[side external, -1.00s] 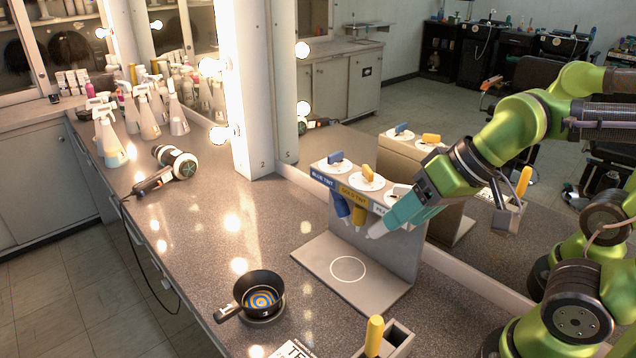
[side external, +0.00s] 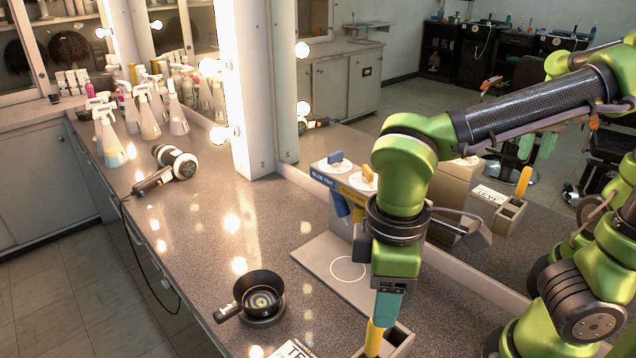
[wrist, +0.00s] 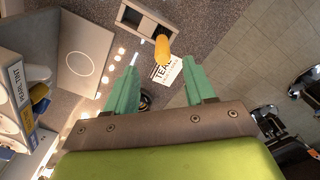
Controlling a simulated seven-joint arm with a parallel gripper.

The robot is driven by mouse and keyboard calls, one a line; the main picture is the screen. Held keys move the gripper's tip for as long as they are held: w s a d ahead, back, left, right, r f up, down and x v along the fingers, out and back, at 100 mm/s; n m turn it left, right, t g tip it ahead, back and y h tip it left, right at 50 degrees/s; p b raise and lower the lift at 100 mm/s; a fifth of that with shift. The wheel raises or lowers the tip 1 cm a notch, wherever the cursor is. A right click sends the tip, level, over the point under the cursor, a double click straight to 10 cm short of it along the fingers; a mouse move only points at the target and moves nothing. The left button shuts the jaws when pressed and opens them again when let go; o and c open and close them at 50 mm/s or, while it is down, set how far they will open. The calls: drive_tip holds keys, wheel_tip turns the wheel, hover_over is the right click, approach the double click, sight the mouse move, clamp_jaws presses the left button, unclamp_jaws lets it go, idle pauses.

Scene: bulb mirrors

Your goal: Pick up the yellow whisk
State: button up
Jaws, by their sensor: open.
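The yellow whisk shows only as an upright yellow handle (side external: 374,338) in a grey box-like holder (side external: 402,338) at the front of the counter; its lower end is hidden in the holder. My gripper (side external: 384,322) points down, its teal fingers close above and beside the handle's top in the side view. In the wrist view my gripper (wrist: 163,66) is open and empty, and the yellow handle (wrist: 162,48) shows just ahead, between the fingertip lines. I cannot tell whether a finger touches it.
A grey stand (side external: 330,258) with blue and yellow tint dispensers is behind my gripper, partly hidden by my arm. A black pan-like bowl (side external: 258,290) sits to the left, with a printed card (side external: 290,350) near the holder. A mirror runs along the back.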

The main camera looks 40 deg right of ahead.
sight(376, 331)
drive_tip(key=f, duration=0.8)
drive_tip(key=shift+a+f, duration=0.2)
drive_tip(key=shift+f, duration=0.05)
clamp_jaws()
